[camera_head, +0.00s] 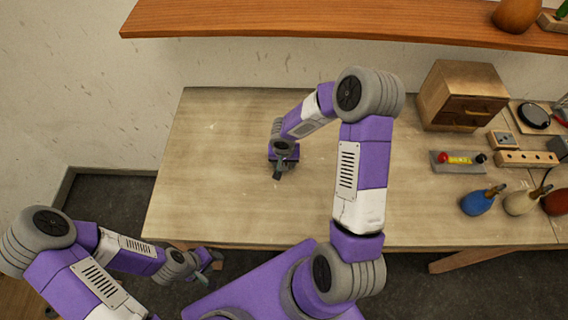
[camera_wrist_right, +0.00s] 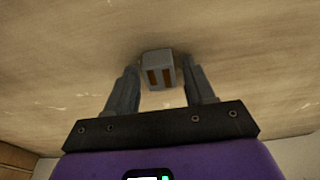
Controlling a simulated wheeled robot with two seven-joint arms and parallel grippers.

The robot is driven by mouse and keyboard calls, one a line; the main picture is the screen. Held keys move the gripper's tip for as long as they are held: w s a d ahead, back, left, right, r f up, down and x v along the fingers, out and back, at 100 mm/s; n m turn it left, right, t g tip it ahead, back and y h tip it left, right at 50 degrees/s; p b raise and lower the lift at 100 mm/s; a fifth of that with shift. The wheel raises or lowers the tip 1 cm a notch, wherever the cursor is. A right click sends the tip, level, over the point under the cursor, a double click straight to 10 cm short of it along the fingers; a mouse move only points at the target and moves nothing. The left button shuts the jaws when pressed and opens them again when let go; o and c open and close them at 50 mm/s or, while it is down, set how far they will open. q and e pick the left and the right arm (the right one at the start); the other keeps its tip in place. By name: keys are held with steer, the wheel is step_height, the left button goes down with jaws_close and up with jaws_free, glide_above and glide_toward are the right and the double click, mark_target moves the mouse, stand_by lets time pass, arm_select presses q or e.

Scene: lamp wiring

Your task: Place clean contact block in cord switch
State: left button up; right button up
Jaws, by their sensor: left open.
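A small grey block with two copper-brown strips (camera_wrist_right: 159,72), which looks like the contact block, shows between the fingertips of my right gripper (camera_wrist_right: 160,80) in the right wrist view. The fingers stand on either side of it, close to the bare table top; I cannot tell whether they touch it. In the head view my right gripper (camera_head: 278,175) is low over the left-middle of the table, and the block is not distinguishable there. My left gripper (camera_head: 212,258) is open and empty, off the table's front edge at lower left. I cannot identify the cord switch with certainty.
The wooden table (camera_head: 200,180) is clear around my right gripper. At right are a small drawer cabinet (camera_head: 462,95), a grey tray (camera_head: 440,168) with coloured parts, a holed wooden block (camera_head: 527,159), a small socket-like box (camera_head: 502,140) and a blue bulb-shaped thing (camera_head: 478,202). A shelf (camera_head: 320,20) hangs above.

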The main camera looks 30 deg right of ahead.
jaws_close()
